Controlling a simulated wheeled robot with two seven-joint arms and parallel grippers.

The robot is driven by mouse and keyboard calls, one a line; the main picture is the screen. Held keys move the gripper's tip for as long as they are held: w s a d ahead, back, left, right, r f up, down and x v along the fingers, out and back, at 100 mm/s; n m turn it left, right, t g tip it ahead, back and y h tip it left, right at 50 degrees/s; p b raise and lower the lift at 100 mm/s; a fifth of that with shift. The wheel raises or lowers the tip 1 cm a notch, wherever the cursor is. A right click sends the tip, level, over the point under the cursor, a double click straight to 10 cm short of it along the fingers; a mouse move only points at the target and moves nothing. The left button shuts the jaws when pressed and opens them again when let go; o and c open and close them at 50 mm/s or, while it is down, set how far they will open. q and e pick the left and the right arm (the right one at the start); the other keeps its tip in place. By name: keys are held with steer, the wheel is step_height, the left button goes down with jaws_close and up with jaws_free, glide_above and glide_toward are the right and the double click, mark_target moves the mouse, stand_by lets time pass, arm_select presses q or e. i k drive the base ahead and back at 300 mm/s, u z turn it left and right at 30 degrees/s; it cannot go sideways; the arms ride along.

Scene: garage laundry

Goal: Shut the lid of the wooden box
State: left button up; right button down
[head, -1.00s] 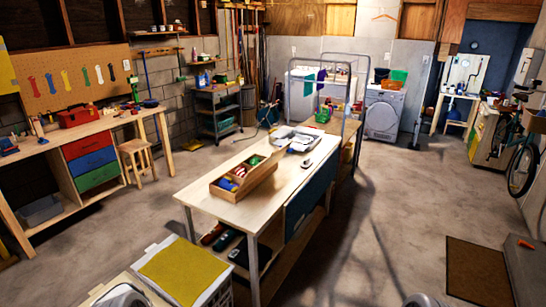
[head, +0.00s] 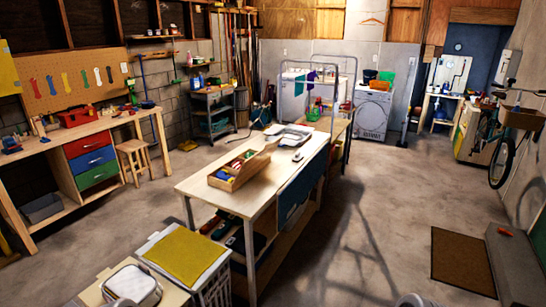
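The wooden box (head: 225,183) sits on the near half of the long light-wood table in the middle of the room. Its lid (head: 254,166) appears to stand raised and tilted along the box's right side. The top is open, and small red, green, blue and yellow items show inside. Neither of my grippers can be made out in the head view. Only small pale rounded parts, probably mine, show at the bottom edge.
Grey trays (head: 288,138) and a small dark-and-white object (head: 298,156) lie farther along the table (head: 226,209). A hamper with a yellow top (head: 187,255) stands before its near left end. Open concrete floor lies right of the table, up to a brown mat (head: 462,262).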

mark_target(253, 162)
steer(key=z, duration=0.7)
steer(key=i, duration=2.15)
steer(key=u, duration=0.9)
